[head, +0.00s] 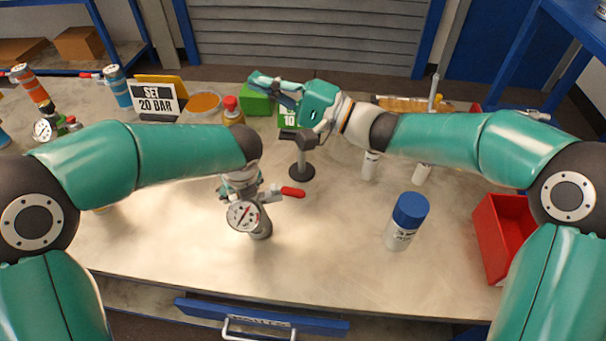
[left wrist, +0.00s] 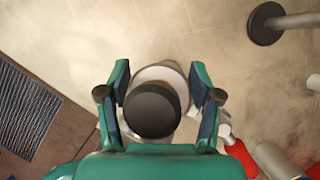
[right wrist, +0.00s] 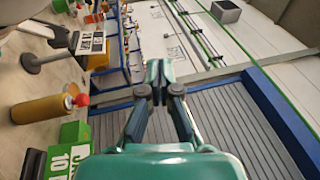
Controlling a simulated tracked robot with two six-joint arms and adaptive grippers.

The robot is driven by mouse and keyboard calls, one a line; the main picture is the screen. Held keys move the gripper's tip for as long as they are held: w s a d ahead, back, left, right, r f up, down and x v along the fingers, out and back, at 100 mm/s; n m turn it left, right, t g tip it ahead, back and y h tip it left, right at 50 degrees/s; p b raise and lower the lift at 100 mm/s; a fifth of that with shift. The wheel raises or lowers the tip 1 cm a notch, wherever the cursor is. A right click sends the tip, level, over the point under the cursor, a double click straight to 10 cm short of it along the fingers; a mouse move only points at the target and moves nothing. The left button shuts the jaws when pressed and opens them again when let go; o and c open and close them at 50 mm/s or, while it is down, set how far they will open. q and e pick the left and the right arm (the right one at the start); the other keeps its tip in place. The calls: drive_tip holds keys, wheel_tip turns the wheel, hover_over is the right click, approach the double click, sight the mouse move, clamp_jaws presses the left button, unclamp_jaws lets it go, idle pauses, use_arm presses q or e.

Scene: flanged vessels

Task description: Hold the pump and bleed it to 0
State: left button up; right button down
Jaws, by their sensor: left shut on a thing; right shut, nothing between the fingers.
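The pump (head: 260,227) stands on the table left of centre. It has a round white dial gauge (head: 243,215) with a red needle, its reading too small to tell, and a red lever (head: 293,192) pointing right. My left gripper (left wrist: 155,103) is shut on the pump, its fingers on either side of the black round top (left wrist: 152,110). In the head view my left arm hides most of this grip. The red lever also shows in the left wrist view (left wrist: 240,157). My right gripper (head: 262,81) is shut and empty, raised over the back of the table; its closed tips show in the right wrist view (right wrist: 158,84).
A post on a round dark base (head: 302,173) stands behind the pump. A blue-capped can (head: 405,222) and a red bin (head: 497,240) are to the right. A "SET 20 BAR" sign (head: 154,100) and a green block (head: 256,101) stand at the back. The front middle is clear.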

drive_tip(key=d+f+n+g+h, duration=0.9)
drive_tip(key=d+f+n+g, duration=0.15)
drive_tip(key=d+n, duration=0.35)
approach(287, 191)
drive_tip(key=w+a+f, duration=0.1)
drive_tip(key=w+a, duration=0.1)
drive_tip(key=a, duration=0.2)
drive_tip(key=shift+s+a+f, duration=0.1)
drive_tip(key=shift+s+f, duration=0.45)
drive_tip(key=shift+f, duration=0.2)
drive_tip(key=shift+s+f, duration=0.55)
drive_tip(key=shift+f, duration=0.2)
